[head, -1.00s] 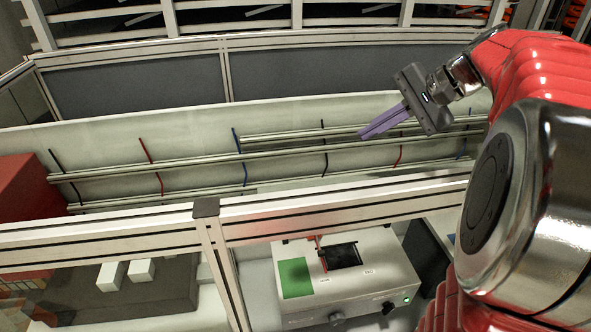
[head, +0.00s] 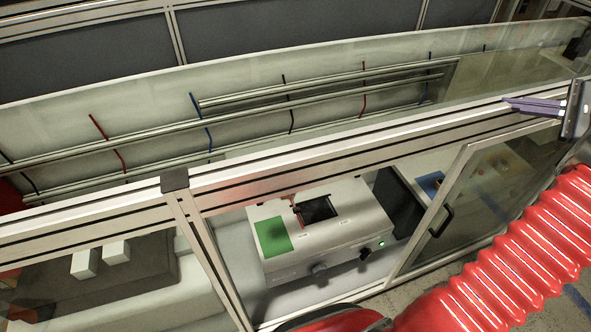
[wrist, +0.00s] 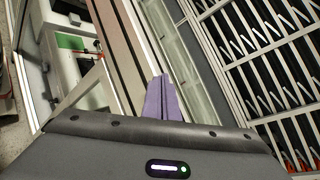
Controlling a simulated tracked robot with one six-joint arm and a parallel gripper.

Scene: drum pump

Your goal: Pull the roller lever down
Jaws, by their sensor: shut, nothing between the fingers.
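A white machine box (head: 325,240) stands inside the framed enclosure, low in the middle of the head view. Its top carries a green plate (head: 273,237), a dark opening (head: 317,210) and a small reddish lever-like part (head: 297,213) beside the opening. I cannot tell for certain that this part is the roller lever. My gripper (head: 508,103) is at the far right of the head view, well away from the machine, its purple fingers together and empty. In the wrist view my gripper (wrist: 161,78) points along the frame, and the machine's green plate (wrist: 70,42) shows at upper left.
An aluminium beam (head: 300,165) crosses between my gripper and the machine in the head view. A glass door (head: 480,200) with a black handle (head: 441,221) stands ajar right of the machine. White blocks (head: 85,265) lie at lower left. Metal rails (head: 150,135) run behind.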

